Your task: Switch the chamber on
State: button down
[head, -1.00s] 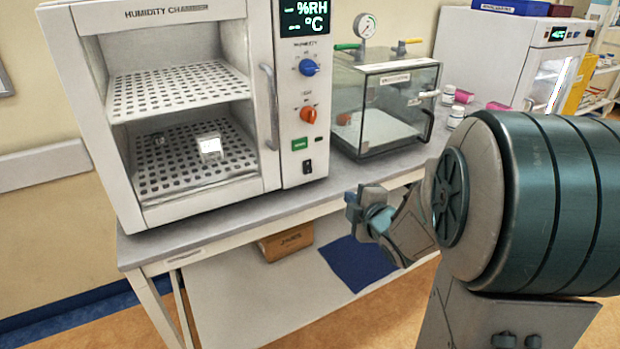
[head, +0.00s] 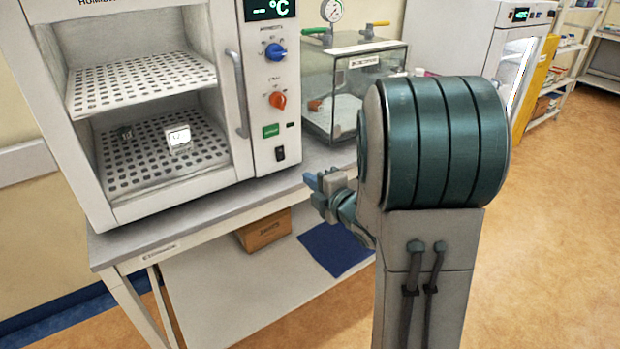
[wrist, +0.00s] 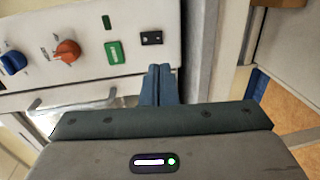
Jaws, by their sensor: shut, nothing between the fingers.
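The humidity chamber (head: 240,105) is a white box on the bench with a clear door and two perforated shelves. Its control panel carries a display (head: 268,9) reading "-- °C", a blue knob (head: 275,52), an orange knob (head: 277,100), a green button (head: 270,131) and a black rocker switch (head: 280,154). In the wrist view the rocker switch (wrist: 151,38) lies just beyond the fingertips, beside the green button (wrist: 115,52). My gripper (head: 312,182) is shut and empty, in front of and below the panel. It also shows in the wrist view (wrist: 160,70), apart from the panel.
A glass box (head: 350,90) with a gauge stands right of the chamber. A small white box (head: 179,139) sits on the lower shelf. A cardboard box (head: 265,230) and a blue mat (head: 335,247) lie under the bench. The bench's front edge is close to my gripper.

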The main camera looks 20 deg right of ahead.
aim_at(281, 159)
jog(key=p+x, duration=0.2)
jog(key=x, duration=0.9)
jog(key=shift+w, duration=0.2)
